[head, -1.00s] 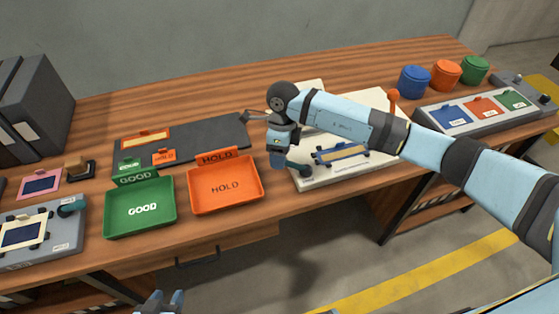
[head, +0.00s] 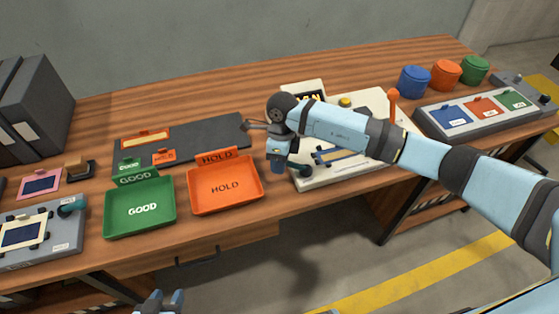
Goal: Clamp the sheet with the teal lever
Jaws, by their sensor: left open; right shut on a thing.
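My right gripper (head: 277,165) is at the left edge of a white machine (head: 330,176), pointing down. It is shut on the teal lever (head: 298,168), whose dark teal end shows just right of the fingers; the grip itself is mostly hidden. A blue and tan sheet (head: 328,157) lies on the machine beside the lever, partly covered by my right forearm. My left gripper (head: 165,303) is open and empty at the bottom edge, in front of the table.
A green GOOD tray (head: 140,209) and an orange HOLD tray (head: 225,185) stand left of the machine. A grey fixture (head: 40,240) with another teal part is at far left. Blue, orange and green round containers (head: 415,81) stand at back right.

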